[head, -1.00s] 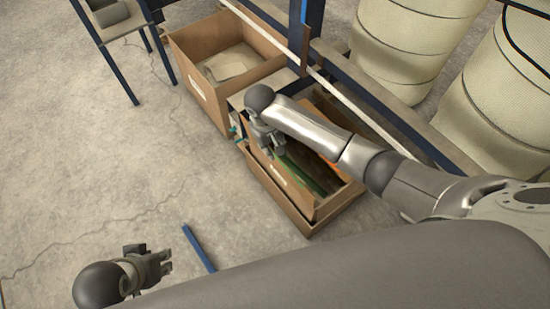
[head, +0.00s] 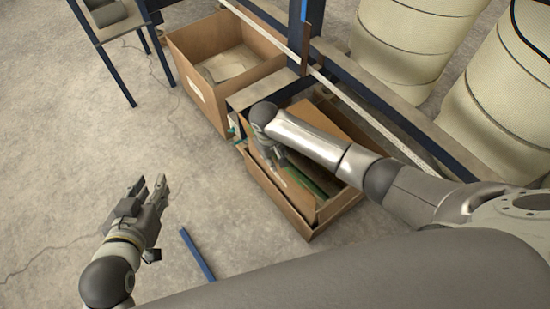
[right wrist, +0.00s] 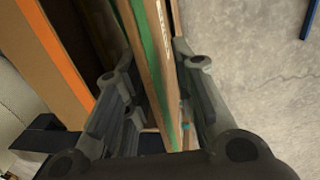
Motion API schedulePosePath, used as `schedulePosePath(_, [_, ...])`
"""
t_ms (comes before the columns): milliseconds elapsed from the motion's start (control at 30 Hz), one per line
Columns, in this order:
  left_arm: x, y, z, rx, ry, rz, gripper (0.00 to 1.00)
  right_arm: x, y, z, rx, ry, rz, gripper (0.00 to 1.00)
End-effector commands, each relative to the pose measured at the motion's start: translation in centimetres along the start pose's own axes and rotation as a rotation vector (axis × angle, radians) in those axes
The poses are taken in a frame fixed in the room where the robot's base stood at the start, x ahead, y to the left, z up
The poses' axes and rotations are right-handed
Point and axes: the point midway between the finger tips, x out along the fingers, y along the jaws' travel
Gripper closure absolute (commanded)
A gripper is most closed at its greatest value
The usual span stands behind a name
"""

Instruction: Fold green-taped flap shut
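The open cardboard box (head: 283,204) sits on the floor in the middle of the head view. The green-taped flap (head: 308,178) stands up inside its near-left side. In the right wrist view the green tape (right wrist: 149,50) runs along this flap, beside a box wall. My right gripper (head: 274,151) points down into the box's left end. In the right wrist view the right gripper (right wrist: 160,100) is open, with a finger on each side of the cardboard edges and gaps showing. My left gripper (head: 150,187) is open and empty above the floor, left of the box.
An orange-taped cardboard piece (right wrist: 55,50) stands left of the fingers. A second open box (head: 200,95) is behind. A blue bar (head: 197,254) lies near the left gripper. Large cream barrels (head: 405,55) and a frame rail (head: 370,95) stand behind.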

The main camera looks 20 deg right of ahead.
Motion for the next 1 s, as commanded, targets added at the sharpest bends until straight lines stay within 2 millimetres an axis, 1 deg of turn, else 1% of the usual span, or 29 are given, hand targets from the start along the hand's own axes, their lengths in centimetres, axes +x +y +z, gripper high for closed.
schedulePosePath(133, [0.09,0.07,-0.48,0.0,0.025,0.002,0.7,0.24,-0.02,-0.01,0.0,0.0,0.0,0.75])
schedulePosePath(367, [0.09,0.08,-0.53,0.0,0.026,0.002,0.7,0.23,-0.01,-0.01,0.0,0.0,0.0,0.75])
schedulePosePath(567, [0.09,0.09,-0.5,0.0,0.025,0.002,0.7,0.22,-0.02,-0.01,0.0,0.0,0.0,0.99])
schedulePosePath(1000, [0.07,0.1,-0.47,0.0,0.023,0.002,0.7,0.2,0.01,0.0,0.0,0.0,-0.002,1.0])
